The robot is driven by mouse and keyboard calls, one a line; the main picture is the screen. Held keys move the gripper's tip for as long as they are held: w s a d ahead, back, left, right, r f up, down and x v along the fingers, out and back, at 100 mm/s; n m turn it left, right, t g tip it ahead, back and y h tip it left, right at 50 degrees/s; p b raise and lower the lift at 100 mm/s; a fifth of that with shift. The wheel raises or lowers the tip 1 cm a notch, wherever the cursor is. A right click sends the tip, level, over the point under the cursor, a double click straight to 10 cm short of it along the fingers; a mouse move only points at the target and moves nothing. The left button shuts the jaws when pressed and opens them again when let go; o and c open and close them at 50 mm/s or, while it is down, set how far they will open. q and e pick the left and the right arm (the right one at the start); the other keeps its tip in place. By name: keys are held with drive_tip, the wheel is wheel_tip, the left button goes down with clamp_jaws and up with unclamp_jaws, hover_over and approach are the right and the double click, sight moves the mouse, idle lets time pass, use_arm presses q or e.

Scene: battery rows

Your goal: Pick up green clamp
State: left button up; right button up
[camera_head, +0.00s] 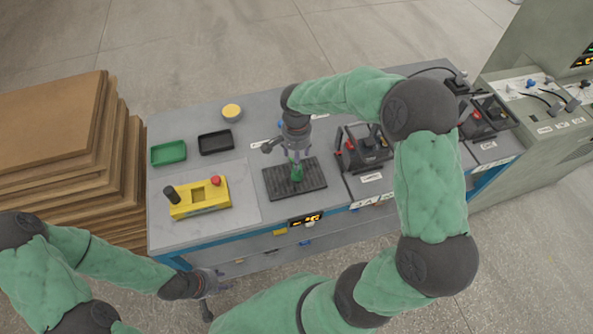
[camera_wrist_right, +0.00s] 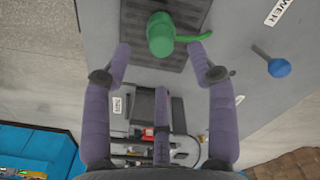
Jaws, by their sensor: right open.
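The green clamp (camera_head: 296,172) stands on the dark ribbed mat (camera_head: 312,182) on the workbench. My right gripper (camera_head: 295,158) is above it, pointing down, and partly covers it in the head view. In the right wrist view the clamp (camera_wrist_right: 161,35) shows as a rounded green body with a thin green arm to the right. My right gripper (camera_wrist_right: 158,50) is open, with its purple fingers spread on either side of the clamp and nothing held. My left gripper (camera_head: 214,288) is in front of the bench, fingers apart and empty.
A yellow fixture (camera_head: 200,198) with a red knob, a green tray (camera_head: 168,152), a black tray (camera_head: 216,142) and a yellow-topped round dish (camera_head: 232,112) are on the bench's left part. A black device (camera_head: 366,150) stands right of the mat. Stacked boards (camera_head: 50,130) are at left.

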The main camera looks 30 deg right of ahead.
wheel_tip(320, 180, down, 2)
drive_tip(key=shift+w+f, duration=0.1)
drive_tip(key=shift+w, duration=0.05)
drive_tip(key=shift+f+b, duration=0.3)
drive_tip(key=shift+f, duration=0.2)
wheel_tip(320, 180, down, 4)
drive_tip(key=shift+d+b, duration=0.15)
drive_tip(key=shift+b, duration=0.45)
clamp_jaws()
